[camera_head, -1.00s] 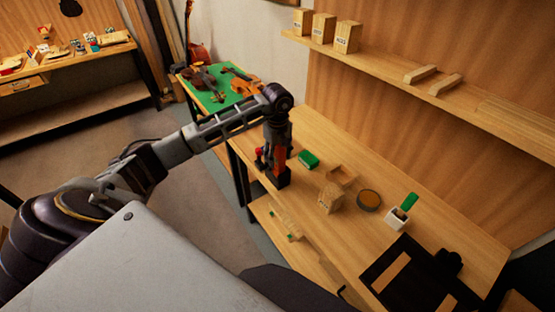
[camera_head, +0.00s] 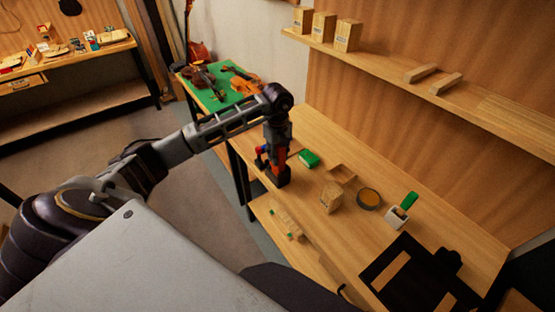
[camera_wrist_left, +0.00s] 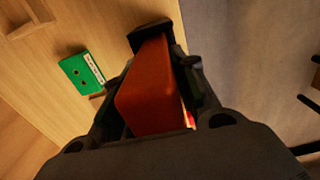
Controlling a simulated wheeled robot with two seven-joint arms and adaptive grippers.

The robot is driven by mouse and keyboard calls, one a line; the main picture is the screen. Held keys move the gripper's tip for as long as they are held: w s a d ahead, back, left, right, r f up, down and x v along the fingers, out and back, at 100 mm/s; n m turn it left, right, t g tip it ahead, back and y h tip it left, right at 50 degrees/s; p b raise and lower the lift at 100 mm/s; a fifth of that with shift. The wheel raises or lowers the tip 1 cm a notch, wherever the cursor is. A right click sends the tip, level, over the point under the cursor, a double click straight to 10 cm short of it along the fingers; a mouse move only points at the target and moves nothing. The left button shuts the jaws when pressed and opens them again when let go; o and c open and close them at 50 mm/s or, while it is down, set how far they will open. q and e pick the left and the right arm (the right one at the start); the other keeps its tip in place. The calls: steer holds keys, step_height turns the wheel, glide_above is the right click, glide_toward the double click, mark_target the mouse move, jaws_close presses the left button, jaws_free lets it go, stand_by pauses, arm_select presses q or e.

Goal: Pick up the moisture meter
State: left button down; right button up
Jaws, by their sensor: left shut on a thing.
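The moisture meter, an orange-red body (camera_wrist_left: 150,92) with a dark end, is between the fingers of my left gripper (camera_head: 270,158). In the head view its orange side (camera_head: 278,157) and black lower end show at the near left edge of the bench. My left gripper is shut on it and points down; the fingers also show on both sides of the body in the left wrist view. I cannot tell whether the black end touches the bench top.
A green box (camera_head: 309,159) lies close to the right of the meter on the bench (camera_head: 450,222). Beyond are a small wooden tray (camera_head: 343,174), a wooden block (camera_head: 330,198), a round tin (camera_head: 369,198) and a white holder (camera_head: 397,217). A wall shelf (camera_head: 385,68) runs behind.

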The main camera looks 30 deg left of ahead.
arm_select(q)
steer(key=shift+r, duration=0.15)
steer(key=shift+r+b, duration=0.95)
steer(key=shift+r, duration=3.9)
steer(key=shift+w+r, duration=0.1)
steer(key=shift+r, duration=0.1)
